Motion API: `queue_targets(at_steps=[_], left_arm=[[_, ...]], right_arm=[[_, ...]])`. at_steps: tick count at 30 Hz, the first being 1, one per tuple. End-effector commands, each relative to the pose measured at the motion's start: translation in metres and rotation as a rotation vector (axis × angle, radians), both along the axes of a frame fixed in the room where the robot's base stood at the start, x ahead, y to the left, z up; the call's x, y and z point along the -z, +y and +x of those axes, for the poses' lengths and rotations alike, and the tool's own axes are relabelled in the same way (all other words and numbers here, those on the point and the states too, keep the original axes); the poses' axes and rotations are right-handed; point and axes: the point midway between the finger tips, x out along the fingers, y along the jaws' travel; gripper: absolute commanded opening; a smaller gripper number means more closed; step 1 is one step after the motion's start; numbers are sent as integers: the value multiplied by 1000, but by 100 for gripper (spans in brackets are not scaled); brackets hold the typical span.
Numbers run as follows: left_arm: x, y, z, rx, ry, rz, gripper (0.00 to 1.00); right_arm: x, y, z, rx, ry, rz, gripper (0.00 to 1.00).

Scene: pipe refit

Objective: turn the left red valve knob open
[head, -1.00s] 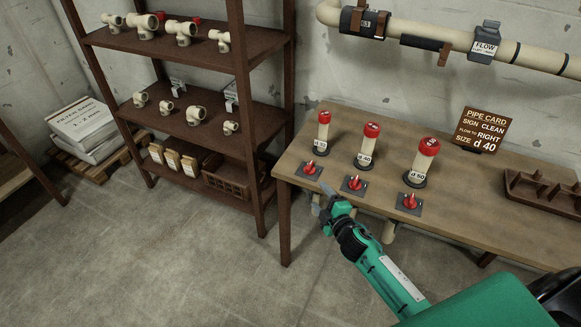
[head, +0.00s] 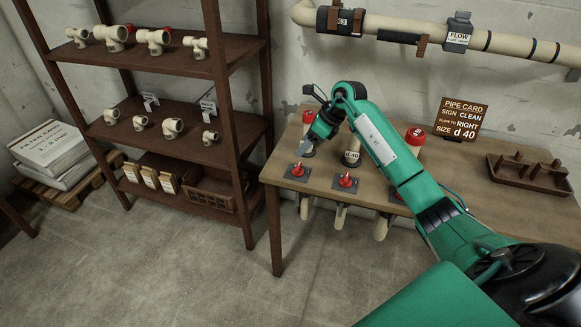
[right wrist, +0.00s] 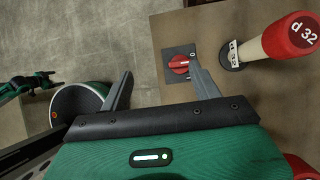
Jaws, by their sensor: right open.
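The left red valve knob (head: 297,170) sits on a dark square plate at the table's front left. It also shows in the right wrist view (right wrist: 180,65). My right gripper (head: 304,148) is above and behind this knob in the head view. In the right wrist view my right gripper (right wrist: 160,72) is open and empty, with the knob close to the right-hand finger. I cannot tell whether they touch. The middle red knob (head: 346,180) stands to the right. A small green arm end, seemingly my left gripper (right wrist: 40,79), shows at the left edge; its jaws are unclear.
A red-capped d 32 pipe piece (right wrist: 290,40) stands behind the left knob. The d 40 piece (head: 352,157) is partly behind my arm. The table (head: 480,215) also holds the pipe card (head: 461,118) and a brown tray (head: 530,173). A shelf (head: 240,150) stands left.

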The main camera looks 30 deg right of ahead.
Motion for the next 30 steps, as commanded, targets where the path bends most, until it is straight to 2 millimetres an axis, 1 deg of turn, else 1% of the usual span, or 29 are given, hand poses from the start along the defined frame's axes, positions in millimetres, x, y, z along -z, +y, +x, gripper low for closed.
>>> queue_targets(at_steps=[1, 3, 5, 8, 11, 14, 24, 30], left_arm=[[5, 0, -1, 0, 1, -1, 83], [8, 0, -3, 0, 2, -1, 83], [9, 0, -3, 0, 2, -1, 83], [10, 0, -4, 0, 3, 0, 83], [11, 1, -6, 1, 3, 0, 83], [14, 2, -8, 1, 4, 1, 83], [25, 6, -19, 4, 7, 5, 83], [29, 7, -22, 5, 6, 5, 83]], right_arm=[[-6, -16, -2, 2, 21, -58, 64], [-11, -31, -6, 4, 50, -117, 64], [-14, -39, -9, 6, 67, -148, 64], [-13, -44, -11, 8, 82, -169, 64], [-5, -42, -8, 7, 84, -168, 64], [10, -37, -3, 7, 84, -165, 64], [76, -19, 18, 8, 83, -164, 64], [102, -12, 26, 8, 82, -166, 64]])
